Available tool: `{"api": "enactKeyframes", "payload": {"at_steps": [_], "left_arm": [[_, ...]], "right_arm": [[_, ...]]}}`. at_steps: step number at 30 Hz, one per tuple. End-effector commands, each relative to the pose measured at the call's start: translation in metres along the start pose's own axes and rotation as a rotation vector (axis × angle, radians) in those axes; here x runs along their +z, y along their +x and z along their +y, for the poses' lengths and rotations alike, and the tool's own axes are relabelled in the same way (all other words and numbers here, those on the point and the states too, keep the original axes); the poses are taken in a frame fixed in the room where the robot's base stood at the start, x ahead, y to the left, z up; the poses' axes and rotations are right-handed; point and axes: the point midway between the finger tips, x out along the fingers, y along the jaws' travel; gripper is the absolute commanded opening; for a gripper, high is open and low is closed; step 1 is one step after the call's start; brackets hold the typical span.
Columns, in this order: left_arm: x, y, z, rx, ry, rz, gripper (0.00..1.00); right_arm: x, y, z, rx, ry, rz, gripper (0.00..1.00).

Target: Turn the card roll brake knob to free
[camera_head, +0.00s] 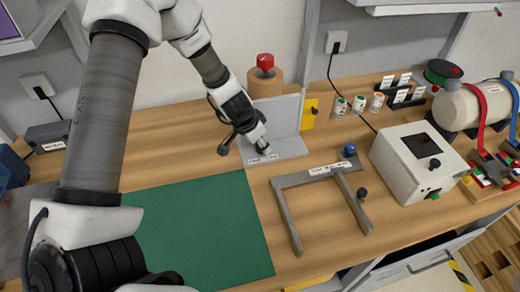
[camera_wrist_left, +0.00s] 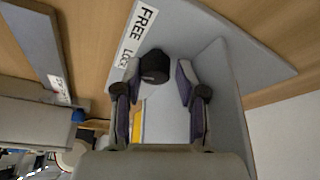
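The brake knob is a short black cylinder (camera_wrist_left: 154,66) beside a white label (camera_wrist_left: 132,45) reading FREE and LOCK. The knob's pointing direction cannot be made out. It sits on a grey bracket (camera_head: 289,110), in front of a brown card roll (camera_head: 262,88) with a red top. In the head view the left gripper (camera_head: 258,141) reaches down over the bracket base and mostly hides the knob. My right gripper is not in view.
A green mat (camera_head: 205,235) lies front left. A grey frame (camera_head: 287,215) with a blue ball knob (camera_head: 349,150) lies right of the bracket. Beyond are a white box device (camera_head: 415,165) and small jars (camera_head: 358,104). A wall stands close behind the bracket.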

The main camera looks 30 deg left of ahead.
Motion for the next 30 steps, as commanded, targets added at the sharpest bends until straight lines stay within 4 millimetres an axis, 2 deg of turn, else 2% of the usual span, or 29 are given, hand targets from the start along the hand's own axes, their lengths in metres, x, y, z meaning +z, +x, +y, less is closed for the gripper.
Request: {"api": "enactKeyframes", "payload": {"at_steps": [5, 9, 22, 30], "left_arm": [[-0.0016, -0.0016, -0.0006, -0.002, 0.000, 0.002, 0.41], [-0.0012, -0.0016, -0.0004, -0.001, 0.000, 0.001, 0.00], [0.0003, -0.0004, 0.0004, -0.009, -0.022, -0.002, 0.00], [0.0011, -0.0003, 0.0017, -0.055, -0.135, -0.005, 0.00]], "right_arm": [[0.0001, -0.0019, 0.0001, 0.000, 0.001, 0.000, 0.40], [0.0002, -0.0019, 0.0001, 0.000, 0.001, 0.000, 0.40], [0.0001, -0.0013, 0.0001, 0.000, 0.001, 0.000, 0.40], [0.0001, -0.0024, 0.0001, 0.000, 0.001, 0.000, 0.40]]}}
